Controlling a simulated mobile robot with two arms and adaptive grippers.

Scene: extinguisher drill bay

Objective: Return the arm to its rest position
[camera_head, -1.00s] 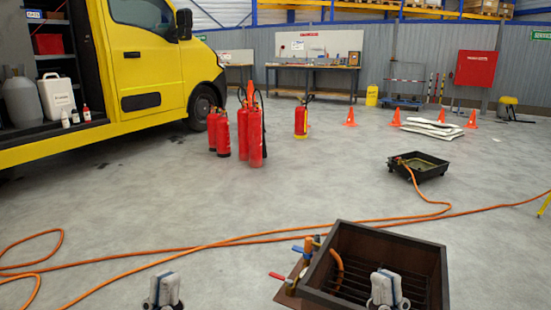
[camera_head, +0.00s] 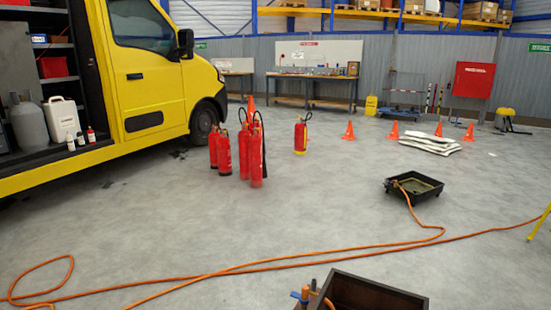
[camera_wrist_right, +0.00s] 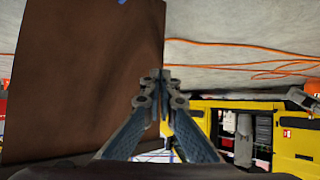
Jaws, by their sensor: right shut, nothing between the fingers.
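My right gripper (camera_wrist_right: 160,88) shows in the right wrist view with its two fingertips together, shut and empty. A large brown panel (camera_wrist_right: 80,80) fills the left of that view, behind the gripper; I cannot tell the distance between them. Neither gripper shows in the head view, and my left gripper is out of sight.
The dark open metal box (camera_head: 368,290) is cut off at the head view's bottom edge. An orange hose (camera_head: 250,267) crosses the floor to a black tray (camera_head: 414,188). Red extinguishers (camera_head: 257,160) stand near the yellow van (camera_head: 150,80).

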